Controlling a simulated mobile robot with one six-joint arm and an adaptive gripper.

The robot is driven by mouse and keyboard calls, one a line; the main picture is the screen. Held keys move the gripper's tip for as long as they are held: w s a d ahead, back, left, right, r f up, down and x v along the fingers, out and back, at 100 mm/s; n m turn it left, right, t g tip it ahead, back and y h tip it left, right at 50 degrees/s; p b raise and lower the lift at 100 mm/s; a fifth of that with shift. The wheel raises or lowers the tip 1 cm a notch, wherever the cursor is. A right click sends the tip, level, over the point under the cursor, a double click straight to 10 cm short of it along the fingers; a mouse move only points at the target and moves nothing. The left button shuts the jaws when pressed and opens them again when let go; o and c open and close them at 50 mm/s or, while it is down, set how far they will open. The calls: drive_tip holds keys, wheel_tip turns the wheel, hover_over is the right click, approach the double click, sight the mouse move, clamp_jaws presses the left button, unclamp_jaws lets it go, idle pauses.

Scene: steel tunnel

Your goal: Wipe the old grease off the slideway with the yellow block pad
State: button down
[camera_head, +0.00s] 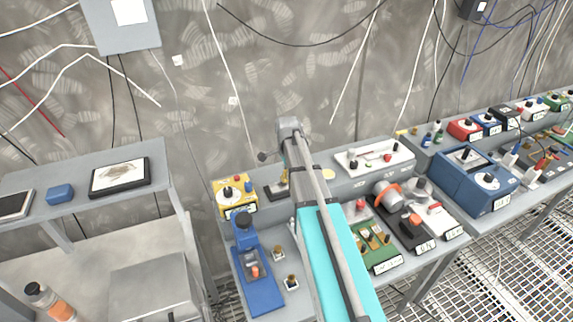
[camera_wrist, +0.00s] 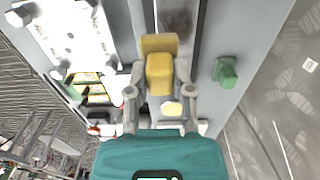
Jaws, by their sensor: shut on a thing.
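My gripper (camera_wrist: 160,75) is shut on the yellow block pad (camera_wrist: 159,62), with one finger against each side of it. In the wrist view a dark grey strip (camera_wrist: 182,12) with a darker smudge lies beyond the pad; it looks like the slideway. I cannot tell whether the pad touches it. In the head view my arm reaches over the middle bench and hides most of the gripper. A small dark base (camera_head: 276,192) shows just left of the arm there; I cannot tell whether it is part of the slideway.
A yellow box (camera_head: 234,195) and a blue device (camera_head: 257,278) stand left of my arm. A green board (camera_head: 378,248) and a white panel (camera_head: 375,157) lie to its right. A framed plate (camera_head: 121,176) lies on the left table. The wall is close behind.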

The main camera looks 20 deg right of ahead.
drive_tip(key=shift+a+r+p, duration=0.15)
drive_tip(key=shift+r+p, duration=0.7)
drive_tip(key=shift+r, duration=0.05)
drive_tip(key=shift+a+r+p, duration=0.1)
drive_tip(key=shift+r+p, duration=0.75)
drive_tip(key=shift+r, duration=0.05)
drive_tip(key=shift+f, duration=0.2)
